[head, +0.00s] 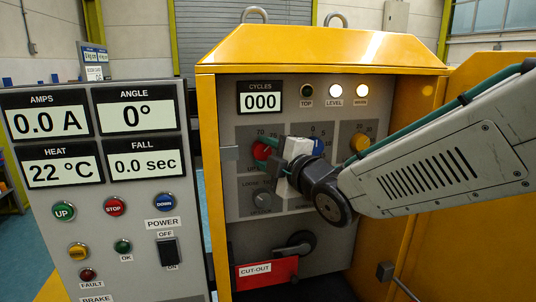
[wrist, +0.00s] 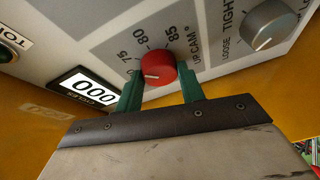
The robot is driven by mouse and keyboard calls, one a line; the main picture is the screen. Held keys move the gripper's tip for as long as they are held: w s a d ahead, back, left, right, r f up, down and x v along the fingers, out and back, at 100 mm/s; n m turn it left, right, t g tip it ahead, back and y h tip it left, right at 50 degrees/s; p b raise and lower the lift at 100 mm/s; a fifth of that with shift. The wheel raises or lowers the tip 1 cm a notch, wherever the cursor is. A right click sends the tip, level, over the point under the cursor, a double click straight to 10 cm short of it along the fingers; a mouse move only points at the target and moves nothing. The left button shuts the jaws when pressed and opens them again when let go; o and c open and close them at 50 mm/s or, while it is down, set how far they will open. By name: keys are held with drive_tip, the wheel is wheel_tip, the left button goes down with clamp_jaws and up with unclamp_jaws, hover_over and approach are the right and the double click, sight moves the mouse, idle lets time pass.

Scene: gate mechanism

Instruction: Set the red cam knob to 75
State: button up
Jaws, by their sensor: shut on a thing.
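The red cam knob (head: 262,151) is on the grey panel of the yellow cabinet, left of my gripper (head: 270,156). In the wrist view the red cam knob (wrist: 158,66) sits between the two green fingers of my gripper (wrist: 161,73), which is shut on it. Its scale (wrist: 138,37) reads 75, 80 and 85 in that view, with "UP CAM °" beside it. A short white mark shows on the knob's near face. I cannot tell exactly which number it points to. My gripper partly hides the dial in the head view.
A grey TIGHT/LOOSE knob (wrist: 268,25) is close by. A blue knob (head: 318,147) and a yellow knob (head: 359,142) are to the right. The cycles display (head: 262,101) reads 000. A red cut-out plate (head: 267,273) is below. The console (head: 130,225) stands left.

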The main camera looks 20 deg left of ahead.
drive_tip(key=o, duration=1)
drive_tip(key=shift+c, duration=0.2)
drive_tip(key=v, duration=0.7)
drive_tip(key=shift+s+d, duration=0.2)
drive_tip(key=shift+d, duration=0.1)
